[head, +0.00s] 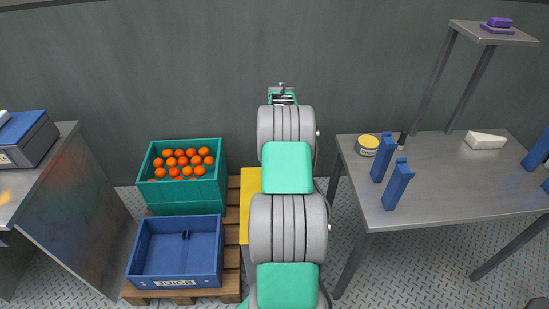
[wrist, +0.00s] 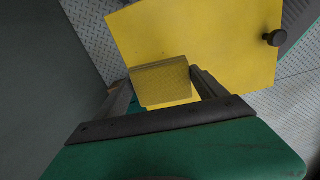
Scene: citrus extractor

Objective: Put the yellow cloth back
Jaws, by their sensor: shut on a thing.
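In the wrist view the yellow cloth (wrist: 160,82) shows as a small folded pad between my fingers. My gripper (wrist: 162,88) is shut on it, with one finger at each side. Behind the cloth is a large flat yellow panel (wrist: 225,40) with a black knob (wrist: 273,38) at its right. I cannot tell whether the cloth touches the panel. In the head view my arm hides the cloth and my fingertips; a yellow surface (head: 250,190) shows just left of the arm.
A green crate of oranges (head: 187,197) and an empty-looking blue JUICE crate (head: 148,247) stand on a pallet (head: 234,212) at left. The right metal table (head: 445,190) holds blue stands (head: 397,185), a yellow-topped tin (head: 368,143) and a white wedge (head: 486,142).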

